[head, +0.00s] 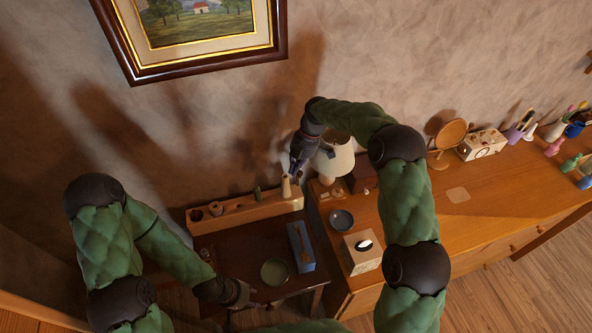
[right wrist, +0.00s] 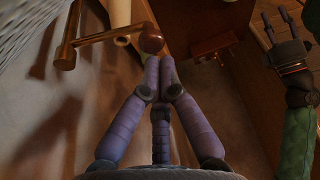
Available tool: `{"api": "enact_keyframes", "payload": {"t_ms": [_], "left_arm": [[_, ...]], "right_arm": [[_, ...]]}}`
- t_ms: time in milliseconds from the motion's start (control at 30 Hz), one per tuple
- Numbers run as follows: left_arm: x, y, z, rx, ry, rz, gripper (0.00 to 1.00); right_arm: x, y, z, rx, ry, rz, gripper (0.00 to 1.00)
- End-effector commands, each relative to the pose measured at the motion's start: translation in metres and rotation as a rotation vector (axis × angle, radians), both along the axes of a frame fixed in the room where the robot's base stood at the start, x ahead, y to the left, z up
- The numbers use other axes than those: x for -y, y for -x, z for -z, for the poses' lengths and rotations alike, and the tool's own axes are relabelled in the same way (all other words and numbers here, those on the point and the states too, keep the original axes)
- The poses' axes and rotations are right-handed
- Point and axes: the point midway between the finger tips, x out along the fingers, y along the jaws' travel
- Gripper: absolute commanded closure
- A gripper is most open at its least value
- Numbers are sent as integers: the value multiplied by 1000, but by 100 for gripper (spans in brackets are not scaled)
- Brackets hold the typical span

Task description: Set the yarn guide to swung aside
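A wooden fitting, which looks like the yarn guide, shows in the right wrist view: an upright post (right wrist: 66,45) with an arm (right wrist: 100,37) running sideways to a round knob (right wrist: 151,40). My right gripper (right wrist: 160,62) has its purple fingertips together just below the knob in that picture; whether they touch it is unclear. In the head view this gripper (head: 296,165) is by the wall, above the right end of a wooden rack (head: 240,212); the guide is hard to make out there. My left gripper (head: 243,295) is low over the small dark table; its fingers stand apart in the right wrist view (right wrist: 280,28).
A lamp (head: 335,160) stands close to my right gripper. The dark table (head: 235,243) holds a green bowl (head: 275,271) and a blue tray (head: 301,246). A tissue box (head: 361,254) and dark dish (head: 341,219) sit on the wooden cabinet. A framed picture hangs above.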

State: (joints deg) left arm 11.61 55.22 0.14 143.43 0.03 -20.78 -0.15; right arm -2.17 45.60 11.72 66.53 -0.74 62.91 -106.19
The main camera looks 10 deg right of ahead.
Motion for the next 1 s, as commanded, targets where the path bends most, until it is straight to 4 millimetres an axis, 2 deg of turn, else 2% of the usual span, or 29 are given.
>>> {"api": "enact_keyframes", "payload": {"t_ms": [433,667,700,1000], "left_arm": [[0,0,0,0,0,0,60],[0,0,2,0,0,0,60],[0,0,2,0,0,0,60],[0,0,-1,0,0,0,60]], "right_arm": [[-4,0,-1,0,0,0,100],[-35,8,-8,1,0,1,100],[-40,9,-12,3,0,5,100],[-15,2,-71,2,0,8,100]]}}
